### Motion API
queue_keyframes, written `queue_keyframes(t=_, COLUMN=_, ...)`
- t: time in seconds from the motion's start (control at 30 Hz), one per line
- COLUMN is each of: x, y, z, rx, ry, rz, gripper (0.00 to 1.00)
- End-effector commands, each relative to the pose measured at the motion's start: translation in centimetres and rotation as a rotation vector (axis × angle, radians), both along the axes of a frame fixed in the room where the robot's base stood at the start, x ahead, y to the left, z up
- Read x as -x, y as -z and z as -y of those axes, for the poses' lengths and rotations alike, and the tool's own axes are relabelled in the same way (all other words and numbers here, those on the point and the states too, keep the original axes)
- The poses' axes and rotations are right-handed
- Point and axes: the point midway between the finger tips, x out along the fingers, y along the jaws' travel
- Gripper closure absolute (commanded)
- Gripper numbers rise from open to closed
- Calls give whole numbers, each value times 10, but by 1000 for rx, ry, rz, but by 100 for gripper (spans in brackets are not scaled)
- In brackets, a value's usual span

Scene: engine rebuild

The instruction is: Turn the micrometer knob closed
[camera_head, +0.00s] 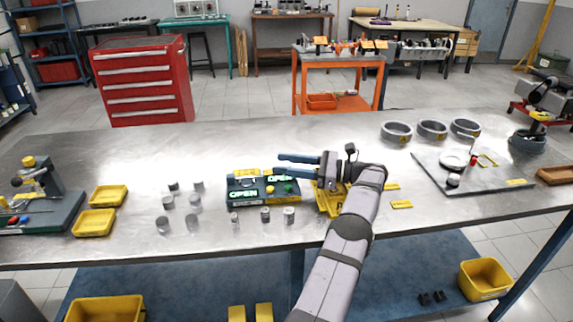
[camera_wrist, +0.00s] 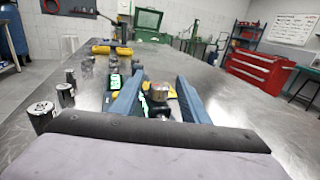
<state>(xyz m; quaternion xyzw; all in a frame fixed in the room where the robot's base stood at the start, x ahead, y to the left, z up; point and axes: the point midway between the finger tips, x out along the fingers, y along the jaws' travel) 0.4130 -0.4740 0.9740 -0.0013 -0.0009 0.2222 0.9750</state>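A dark device (camera_head: 236,205) with two green "OPEN" displays sits near the middle of the table's front half. It bears small knobs, including a green one (camera_head: 288,187). My gripper (camera_head: 280,167) points left above the device's right part, with its two blue fingers apart. In the wrist view, my gripper (camera_wrist: 160,78) is open, and a round silver knob (camera_wrist: 158,93) with a reddish tint shows between the fingers. The fingers do not visibly touch it. I cannot tell whether this is the micrometer knob. A green display (camera_wrist: 114,82) shows beside the left finger, which hides part of the device.
Several metal cylinders (camera_head: 168,202) stand left of the device and along its front. Yellow trays (camera_head: 95,222) and a microscope-like stand (camera_head: 45,180) are farther left. Grey rings (camera_head: 397,132) and a plate with parts (camera_head: 480,178) lie right. The table's back middle is clear.

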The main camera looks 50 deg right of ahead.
Motion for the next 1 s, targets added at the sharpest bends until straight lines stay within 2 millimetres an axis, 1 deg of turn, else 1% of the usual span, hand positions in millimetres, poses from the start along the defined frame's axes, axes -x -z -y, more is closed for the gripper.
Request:
queue_keyframes(t=0.13, x=0, y=-1, z=0, rx=0, ry=-1, rz=-1, gripper=59)
queue_keyframes(t=0.27, x=0, y=-10, z=0, rx=0, ry=-1, rz=-1, gripper=59)
queue_keyframes(t=0.37, x=0, y=-23, z=0, rx=3, ry=-1, rz=0, gripper=59)
queue_keyframes(t=0.6, x=0, y=-63, z=0, rx=4, ry=-1, rz=1, gripper=59)
queue_keyframes(t=0.73, x=0, y=-82, z=0, rx=2, ry=0, rz=0, gripper=59)
queue_keyframes(t=0.9, x=0, y=-97, z=0, rx=2, ry=0, rz=1, gripper=59)
queue_keyframes(t=1.0, x=0, y=-100, z=0, rx=0, ry=0, rz=0, gripper=59)
